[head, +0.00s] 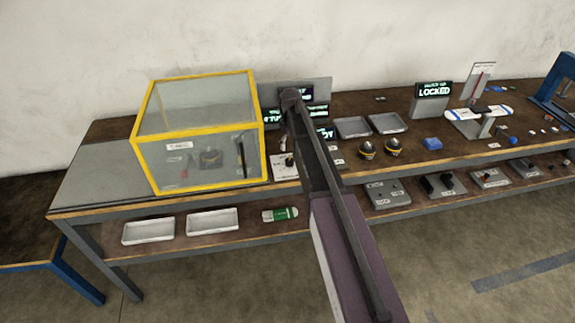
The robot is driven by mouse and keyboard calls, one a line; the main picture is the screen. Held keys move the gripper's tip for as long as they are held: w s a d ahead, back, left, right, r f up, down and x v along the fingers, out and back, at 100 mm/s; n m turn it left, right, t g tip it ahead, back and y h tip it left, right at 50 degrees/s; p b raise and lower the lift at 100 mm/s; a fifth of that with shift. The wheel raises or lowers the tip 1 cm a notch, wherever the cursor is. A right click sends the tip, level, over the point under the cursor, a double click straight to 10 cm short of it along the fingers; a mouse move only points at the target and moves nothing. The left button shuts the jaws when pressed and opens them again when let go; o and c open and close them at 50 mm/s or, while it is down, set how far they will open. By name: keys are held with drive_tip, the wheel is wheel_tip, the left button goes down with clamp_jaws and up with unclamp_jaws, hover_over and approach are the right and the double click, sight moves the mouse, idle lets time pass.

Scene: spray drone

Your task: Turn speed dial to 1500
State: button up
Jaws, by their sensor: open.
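My arm rises from the bottom of the head view and reaches over the bench to the dark panels at its back. My gripper cannot be made out; the far part of the arm hides what lies behind it. A small pale plate (283,174) with a dark and yellow knob-like part (289,160) sits on the bench just left of my arm. It may be the speed dial, but its markings are too small to read. Dark display panels with green text (272,116) stand behind, partly covered by my arm, and no speed value is readable.
A yellow-framed clear box (258,125) stands left on the bench (95,180). Right of my arm are grey trays (352,127), two dark round objects (367,149), a display reading LOCKED (433,89) and a small drone-like object (478,114). The lower shelf holds white trays (148,241).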

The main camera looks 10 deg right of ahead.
sight(290, 161)
drive_tip(key=shift+f+b, duration=3.95)
drive_tip(key=shift+f, duration=0.35)
drive_tip(key=c, duration=1.1)
